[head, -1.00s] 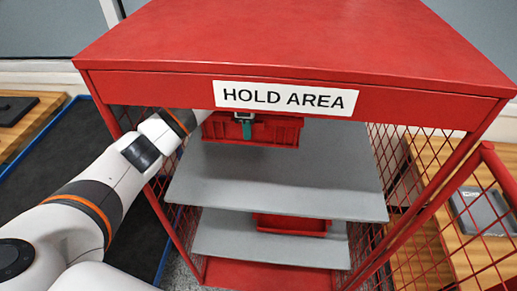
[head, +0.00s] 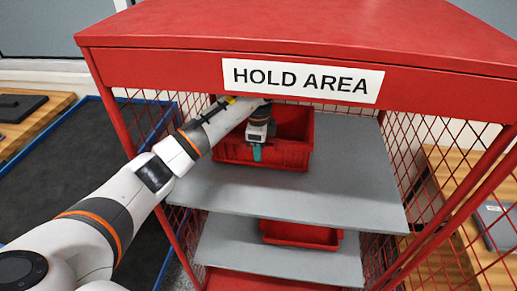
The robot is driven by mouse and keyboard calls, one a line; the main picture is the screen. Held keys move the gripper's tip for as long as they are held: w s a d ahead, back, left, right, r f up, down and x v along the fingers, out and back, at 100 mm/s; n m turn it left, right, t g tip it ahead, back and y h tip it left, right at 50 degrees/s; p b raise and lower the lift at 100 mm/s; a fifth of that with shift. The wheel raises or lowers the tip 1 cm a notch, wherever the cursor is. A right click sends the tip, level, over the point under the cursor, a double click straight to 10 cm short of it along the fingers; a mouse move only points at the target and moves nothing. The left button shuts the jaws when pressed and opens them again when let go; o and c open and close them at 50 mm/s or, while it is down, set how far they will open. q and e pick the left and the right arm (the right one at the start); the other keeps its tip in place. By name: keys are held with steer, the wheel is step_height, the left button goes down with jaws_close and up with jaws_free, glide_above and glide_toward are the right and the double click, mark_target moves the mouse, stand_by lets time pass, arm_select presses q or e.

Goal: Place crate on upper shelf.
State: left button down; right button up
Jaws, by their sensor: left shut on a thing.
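A red crate (head: 293,153) is inside the red cabinet, at the back left over the grey upper shelf (head: 330,195). It looks upright. Its base seems to be at or just above the shelf; I cannot tell if it touches. My left gripper (head: 257,152), with teal fingertips, is at the crate's front wall and shut on it. My left arm reaches in through the cabinet's front, from the left. The cabinet's top hides part of the crate's back. My right gripper is not in view.
The cabinet (head: 300,25) has a HOLD AREA label (head: 303,80) and mesh sides. A second red crate (head: 300,234) sits on the lower grey shelf (head: 225,245). The upper shelf is clear to the right. A dark blue-edged surface (head: 70,165) lies left of the cabinet.

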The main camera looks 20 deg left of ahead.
arm_select(q)
steer(key=c, duration=1.1)
jaws_free()
steer(key=shift+o, duration=0.2)
step_height(320, 180, up, 7)
steer(key=shift+f, duration=0.1)
steer(key=shift+r, duration=0.5)
steer(key=shift+f, duration=0.1)
